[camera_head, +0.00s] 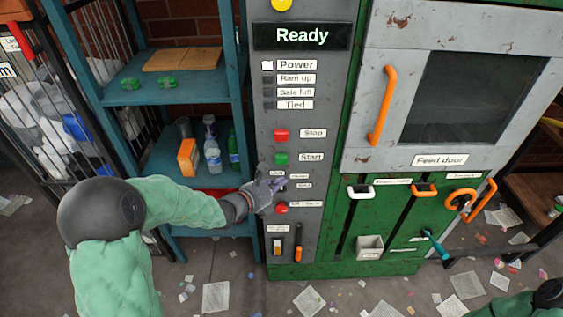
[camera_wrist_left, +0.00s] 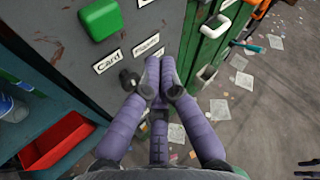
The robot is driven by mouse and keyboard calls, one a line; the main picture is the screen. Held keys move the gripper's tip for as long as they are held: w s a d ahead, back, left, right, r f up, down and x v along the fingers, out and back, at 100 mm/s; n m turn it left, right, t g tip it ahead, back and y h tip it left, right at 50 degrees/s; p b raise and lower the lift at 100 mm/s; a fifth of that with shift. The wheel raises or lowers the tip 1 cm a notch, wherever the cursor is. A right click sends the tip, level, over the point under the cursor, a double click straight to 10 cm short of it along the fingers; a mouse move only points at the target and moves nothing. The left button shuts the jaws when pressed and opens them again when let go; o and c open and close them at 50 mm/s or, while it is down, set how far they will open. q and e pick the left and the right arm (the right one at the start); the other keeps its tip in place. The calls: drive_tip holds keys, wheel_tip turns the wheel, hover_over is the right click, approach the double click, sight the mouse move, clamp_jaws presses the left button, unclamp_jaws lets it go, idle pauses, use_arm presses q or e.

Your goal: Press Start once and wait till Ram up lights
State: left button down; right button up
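The grey control panel (camera_head: 302,120) has a display (camera_head: 302,37) reading "Ready". The Power lamp (camera_head: 267,65) is lit white; the Ram up lamp (camera_head: 268,78) is dark. The green Start button (camera_head: 281,158) sits below the red Stop button (camera_head: 281,134); it also shows large in the left wrist view (camera_wrist_left: 100,19). My left gripper (camera_head: 277,184) is at the panel just below Start, beside a dark selector knob (camera_wrist_left: 128,78). Its fingertips (camera_wrist_left: 160,72) are together with nothing seen between them; contact with the panel is unclear. Dark finger-like shapes (camera_wrist_left: 307,167), perhaps my right gripper, show at the wrist view's edge.
A red button (camera_head: 281,208) lies just below my left gripper. A blue shelf (camera_head: 150,95) with bottles stands left of the panel. The feed door (camera_head: 470,95) with an orange handle (camera_head: 382,105) is at right. Papers litter the floor.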

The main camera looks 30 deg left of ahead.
sight(284, 163)
use_arm(q)
drive_tip(key=shift+w+a, duration=0.5)
drive_tip(key=shift+w, duration=0.3)
drive_tip(key=shift+w+a, duration=0.45)
drive_tip(key=shift+w, duration=0.35)
drive_tip(key=shift+w+a, duration=0.5)
drive_tip(key=shift+w, duration=0.3)
drive_tip(key=shift+w+a, duration=0.15)
drive_tip(key=shift+w+a, duration=0.1)
drive_tip(key=shift+w, duration=0.1)
drive_tip(key=shift+w+a+r, duration=0.1)
drive_tip(key=shift+w+a, duration=0.25)
drive_tip(key=shift+w, duration=0.15)
idle(0.8)
drive_tip(key=shift+s+d, duration=0.55)
drive_tip(key=shift+s, duration=0.35)
drive_tip(key=s+d, duration=0.1)
drive_tip(key=s, duration=0.1)
drive_tip(key=s+d, duration=0.1)
drive_tip(key=s, duration=0.1)
drive_tip(key=shift+s+d, duration=0.1)
drive_tip(key=shift+d, duration=0.25)
